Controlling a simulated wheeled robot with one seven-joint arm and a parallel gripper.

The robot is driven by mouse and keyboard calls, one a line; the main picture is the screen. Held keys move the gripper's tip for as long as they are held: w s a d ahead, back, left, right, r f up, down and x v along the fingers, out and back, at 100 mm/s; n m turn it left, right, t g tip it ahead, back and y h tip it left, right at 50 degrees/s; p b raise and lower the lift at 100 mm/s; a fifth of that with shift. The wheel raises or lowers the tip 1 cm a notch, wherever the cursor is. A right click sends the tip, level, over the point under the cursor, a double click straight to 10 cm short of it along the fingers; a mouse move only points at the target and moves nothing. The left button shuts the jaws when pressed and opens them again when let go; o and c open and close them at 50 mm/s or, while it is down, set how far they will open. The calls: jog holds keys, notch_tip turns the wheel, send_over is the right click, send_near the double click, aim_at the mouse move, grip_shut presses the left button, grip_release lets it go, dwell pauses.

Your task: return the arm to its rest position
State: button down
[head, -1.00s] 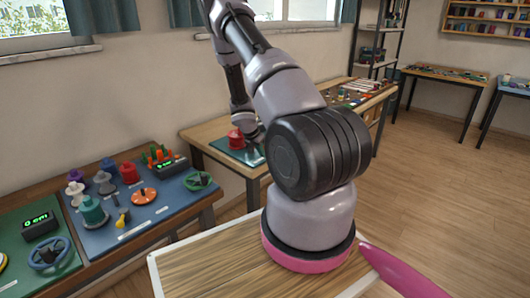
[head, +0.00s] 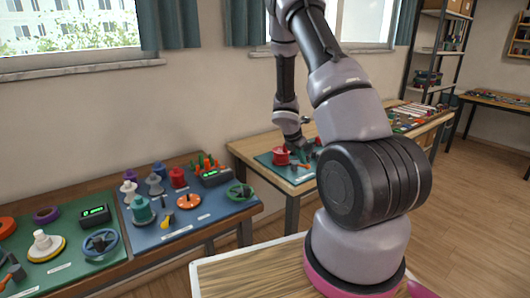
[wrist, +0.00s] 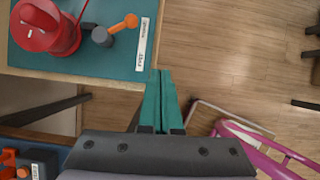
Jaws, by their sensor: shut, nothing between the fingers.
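My arm rises from its base in the middle of the head view and reaches over to the table by the wall. My gripper (wrist: 160,75) has teal fingers, which lie together with nothing between them in the wrist view. The fingers hang in the air just off the edge of a teal board (wrist: 105,68). In the head view the gripper end is partly hidden behind my arm, close to the red spool-like device (head: 281,155). That red device (wrist: 46,27) is at the upper left of the wrist view, apart from the fingers.
An orange-knobbed crank piece (wrist: 115,30) sits on the teal board. A blue board (head: 185,225) and a green board (head: 60,270) with spools, wheels and displays stand on the left table. Wooden floor (wrist: 240,50) is open to the right in the wrist view.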

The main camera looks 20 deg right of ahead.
jog(key=s+a+r+m+t+y, duration=0.1)
jog(key=s+a+r+m, duration=0.15)
jog(key=r+m, duration=0.4)
jog(key=s+a+r+m, duration=0.2)
jog(key=s+r+m, duration=0.1)
jog(key=r, duration=0.7)
jog(key=s+a+r+m+t+y, duration=0.1)
jog(key=s+a+r+m, duration=0.2)
jog(key=r, duration=0.6)
jog(key=s+a+r+m+t+y, duration=0.1)
jog(key=s+a+r+m+y, duration=0.1)
jog(key=s+a+r+m, duration=0.4)
jog(key=s+a+r+m+t+y, duration=0.2)
jog(key=s+a+r+m, duration=0.5)
jog(key=s, duration=0.5)
jog(key=shift+a+t+y, duration=0.3)
jog(key=shift+y, duration=0.2)
